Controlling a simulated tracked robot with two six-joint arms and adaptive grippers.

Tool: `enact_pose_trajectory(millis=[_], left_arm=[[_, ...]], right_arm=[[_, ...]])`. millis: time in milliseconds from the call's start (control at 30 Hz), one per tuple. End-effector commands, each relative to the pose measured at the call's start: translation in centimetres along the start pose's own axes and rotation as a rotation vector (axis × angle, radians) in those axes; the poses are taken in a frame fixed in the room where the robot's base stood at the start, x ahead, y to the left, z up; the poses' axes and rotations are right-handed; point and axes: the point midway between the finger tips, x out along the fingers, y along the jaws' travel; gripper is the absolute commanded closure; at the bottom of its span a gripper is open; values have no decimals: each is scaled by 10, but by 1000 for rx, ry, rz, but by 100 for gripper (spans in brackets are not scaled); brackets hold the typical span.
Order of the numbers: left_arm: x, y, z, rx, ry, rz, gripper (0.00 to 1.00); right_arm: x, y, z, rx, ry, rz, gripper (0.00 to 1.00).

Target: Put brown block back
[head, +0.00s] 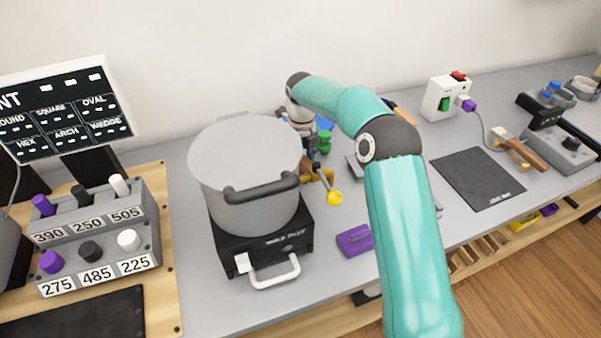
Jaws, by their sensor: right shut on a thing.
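My teal right arm reaches in from the lower right and bends over the bench. Its gripper (308,158) points down just right of the large grey pot. The gripper is shut on a small brown piece, the brown block (305,170), which is partly hidden by the fingers and the pot's edge. An orange-yellow piece (322,176) and a yellow ball (335,198) are just below and right of it. Whether the block touches anything under it cannot be told. My left gripper is not in view.
The grey pot (245,165) stands on a black burner base (262,245) at my gripper's left. A green piece (324,141) is behind the gripper. A purple block (355,240) lies in front. A black mat (476,178) and a white switch box (443,98) are right.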

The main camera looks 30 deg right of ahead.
Motion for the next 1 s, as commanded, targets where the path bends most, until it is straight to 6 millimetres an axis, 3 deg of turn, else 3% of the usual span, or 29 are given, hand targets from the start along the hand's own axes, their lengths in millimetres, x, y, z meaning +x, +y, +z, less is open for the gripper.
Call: enact_pose_trajectory(millis=[167,200,267,300,333,500,667,900,1000], left_arm=[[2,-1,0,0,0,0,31],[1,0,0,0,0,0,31],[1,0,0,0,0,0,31],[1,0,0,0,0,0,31],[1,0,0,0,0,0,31],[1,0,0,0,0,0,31],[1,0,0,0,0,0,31],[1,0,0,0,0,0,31],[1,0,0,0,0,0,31]], right_arm=[[3,0,0,0,0,0,100],[2,0,0,0,-1,0,54],[2,0,0,0,0,0,60],[2,0,0,0,0,0,47],[2,0,0,0,0,0,42],[2,0,0,0,0,0,39],[2,0,0,0,0,0,12],[2,0,0,0,0,0,11],[2,0,0,0,0,0,26]])
